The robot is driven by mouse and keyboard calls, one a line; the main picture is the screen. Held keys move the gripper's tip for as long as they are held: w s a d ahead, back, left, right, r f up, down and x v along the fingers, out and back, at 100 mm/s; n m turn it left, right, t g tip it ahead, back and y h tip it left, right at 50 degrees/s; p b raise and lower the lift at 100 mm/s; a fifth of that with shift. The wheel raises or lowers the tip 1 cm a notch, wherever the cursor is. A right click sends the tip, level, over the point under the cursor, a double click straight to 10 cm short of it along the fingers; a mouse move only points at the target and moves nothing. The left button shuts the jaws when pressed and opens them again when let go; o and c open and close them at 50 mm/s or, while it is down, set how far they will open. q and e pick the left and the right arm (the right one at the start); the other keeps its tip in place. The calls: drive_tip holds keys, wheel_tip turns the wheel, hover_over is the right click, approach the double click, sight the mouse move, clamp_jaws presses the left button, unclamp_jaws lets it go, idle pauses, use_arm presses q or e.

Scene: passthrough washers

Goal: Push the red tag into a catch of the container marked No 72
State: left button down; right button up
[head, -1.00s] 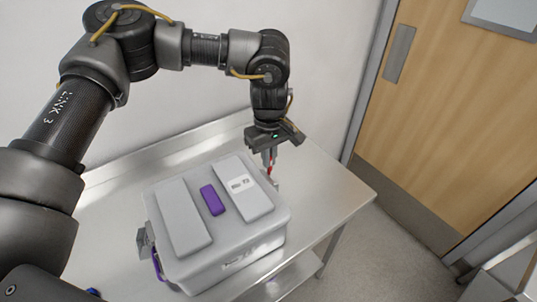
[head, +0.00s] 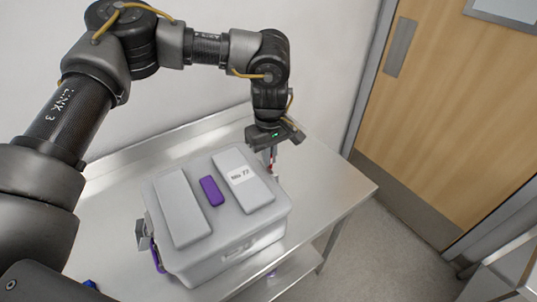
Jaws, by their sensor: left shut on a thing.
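The grey lidded container (head: 228,250) stands on the metal table. A white label (head: 239,175) on its lid reads "No" and a number that looks like 72 or 77. My left gripper (head: 271,159) points down at the container's far right side, shut on the small red tag (head: 271,167). Only a little red shows between the fingers, close to the catch on that side. I cannot tell whether the tag touches the catch. Another grey catch (head: 142,234) is on the left side, with a purple loop (head: 155,256) by it. My right gripper is out of view.
A purple block (head: 212,191) sits in the middle of the lid, between two raised grey panels. The metal table (head: 335,187) is clear to the right. A wall is close behind, and a wooden door (head: 455,110) is at the right. A small blue thing (head: 90,285) shows at lower left.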

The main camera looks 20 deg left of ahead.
use_arm(q)
drive_tip(key=shift+s+f, duration=0.1)
drive_tip(key=shift+f, duration=0.4)
